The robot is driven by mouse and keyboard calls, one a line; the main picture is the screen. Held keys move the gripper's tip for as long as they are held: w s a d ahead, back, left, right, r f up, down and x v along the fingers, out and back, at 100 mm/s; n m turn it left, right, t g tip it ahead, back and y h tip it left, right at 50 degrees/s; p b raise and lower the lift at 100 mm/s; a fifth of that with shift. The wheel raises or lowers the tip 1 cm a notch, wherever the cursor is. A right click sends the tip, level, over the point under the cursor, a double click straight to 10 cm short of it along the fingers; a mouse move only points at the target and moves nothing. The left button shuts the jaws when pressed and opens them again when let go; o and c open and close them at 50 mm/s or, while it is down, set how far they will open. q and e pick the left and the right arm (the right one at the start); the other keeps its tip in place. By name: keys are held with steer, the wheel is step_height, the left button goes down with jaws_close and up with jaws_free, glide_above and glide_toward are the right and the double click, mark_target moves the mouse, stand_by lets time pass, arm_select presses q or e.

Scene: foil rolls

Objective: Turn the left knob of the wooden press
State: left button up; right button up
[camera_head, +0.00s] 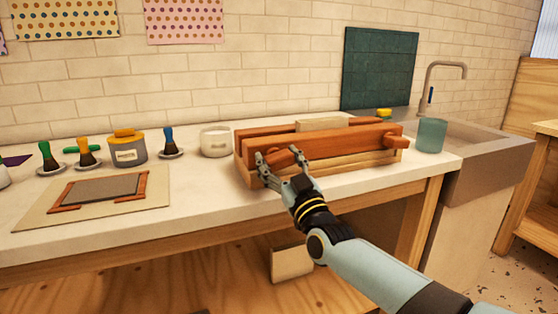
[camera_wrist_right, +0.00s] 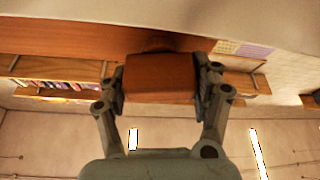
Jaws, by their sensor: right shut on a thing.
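The wooden press (camera_head: 325,146) lies along the worktop, a long reddish-brown block frame with a knob toward each end of its front. My right gripper (camera_head: 279,158) is at the left knob (camera_head: 281,158), with one finger on each side of it. In the right wrist view, the gripper (camera_wrist_right: 160,84) is shut on the block-shaped knob (camera_wrist_right: 158,77), both fingers against its sides. The right knob (camera_head: 397,141) of the press stands free. My left gripper is not in view.
A white cup (camera_head: 216,142) stands just left of the press and a teal cup (camera_head: 431,136) to its right, by the sink (camera_head: 487,143). A mat with a framed screen (camera_head: 98,190), brushes and a lidded jar (camera_head: 128,148) occupy the left worktop.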

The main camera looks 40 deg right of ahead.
steer(key=m+h+p, duration=0.1)
steer(key=m+h, duration=0.1)
steer(key=m, duration=0.2)
steer(key=shift+r+p, duration=0.2)
steer(key=shift+p, duration=0.2)
steer(key=shift+f+m+g+h, duration=0.1)
steer(key=shift+m+g+h, duration=0.3)
steer(key=shift+m, duration=0.5)
steer(key=shift+d+f+h, duration=0.1)
steer(key=shift+h, duration=0.2)
steer(key=o, duration=1.1)
steer(key=shift+o, duration=0.2)
steer(key=shift+s, duration=0.1)
steer(key=v, duration=1.2)
steer(key=shift+f, duration=0.15)
